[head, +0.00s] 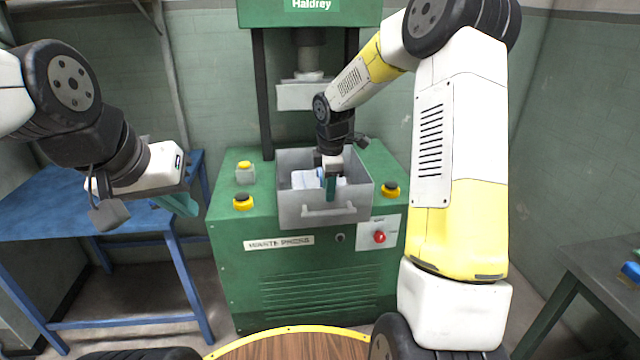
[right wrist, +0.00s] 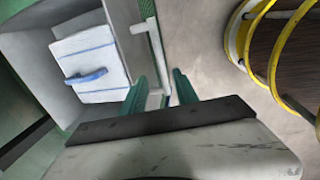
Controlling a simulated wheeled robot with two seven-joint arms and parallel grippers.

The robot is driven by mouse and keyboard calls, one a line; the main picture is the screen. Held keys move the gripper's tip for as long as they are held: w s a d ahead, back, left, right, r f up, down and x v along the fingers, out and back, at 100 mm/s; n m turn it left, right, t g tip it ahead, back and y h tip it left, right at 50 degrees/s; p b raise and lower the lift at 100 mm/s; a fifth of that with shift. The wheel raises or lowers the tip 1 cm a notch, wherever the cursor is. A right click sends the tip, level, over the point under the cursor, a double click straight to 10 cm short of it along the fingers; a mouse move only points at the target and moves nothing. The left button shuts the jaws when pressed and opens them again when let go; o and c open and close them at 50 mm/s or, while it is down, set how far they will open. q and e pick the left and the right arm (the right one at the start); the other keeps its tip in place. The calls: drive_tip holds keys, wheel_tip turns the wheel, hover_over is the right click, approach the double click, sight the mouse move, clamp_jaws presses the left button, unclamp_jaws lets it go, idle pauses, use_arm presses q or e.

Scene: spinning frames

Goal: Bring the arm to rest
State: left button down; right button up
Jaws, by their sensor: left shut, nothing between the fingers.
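My right gripper (head: 331,188) is over the front part of a grey open-topped bin (head: 318,217) on the green press. In the right wrist view its two teal fingers (right wrist: 162,92) are apart, with the bin's handle (right wrist: 155,55) seen in the gap between them. I cannot tell whether they touch it. A white block with a blue strap (right wrist: 92,68) lies in the bin, partly hidden by my gripper in the head view (head: 304,180). My left gripper (head: 178,204) is shut and empty, raised at the left in front of the blue table.
A blue table (head: 60,215) stands left, a dark table (head: 605,275) right. A yellow-rimmed wooden round surface (head: 290,345) is in front of me.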

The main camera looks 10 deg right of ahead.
drive_tip(key=s+r+m+t, duration=0.1)
drive_tip(key=s+r+m, duration=0.4)
drive_tip(key=s, duration=0.5)
drive_tip(key=s+r+m+t+y, duration=0.1)
drive_tip(key=s+r+m, duration=0.5)
drive_tip(key=s, duration=0.4)
drive_tip(key=s+r+m+t+y, duration=0.1)
drive_tip(key=s+r+m+t, duration=0.1)
drive_tip(key=s+r+m, duration=0.4)
drive_tip(key=s, duration=0.3)
drive_tip(key=shift+s+d+r+m, duration=0.25)
drive_tip(key=shift+s+d+m, duration=0.05)
drive_tip(key=shift+s+d, duration=0.1)
